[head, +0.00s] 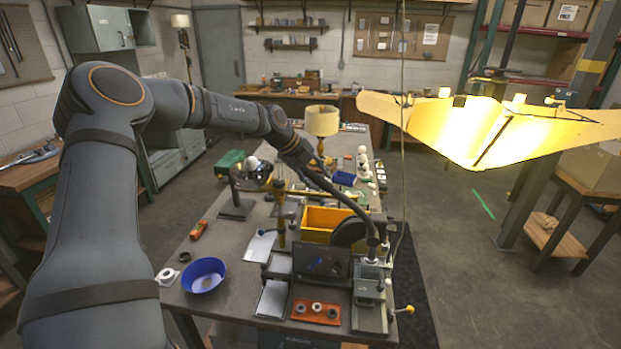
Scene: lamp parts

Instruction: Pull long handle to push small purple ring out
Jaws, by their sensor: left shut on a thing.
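My left arm reaches in from the left and across the bench. My left gripper (303,162) is small in the head view and shut on the upper end of the long dark handle (345,203). The handle slants down to the right to a small grey press (369,288) at the bench's near right edge. The fingertips are too small to see clearly. I cannot make out a small purple ring at the press. My right gripper is not in view.
A blue bowl (204,275) stands at the bench's near left. An orange tray (316,311) with several small rings lies left of the press. A dark screen (322,262) and a yellow bin (324,222) stand behind. A large glowing lampshade (470,130) hangs at upper right.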

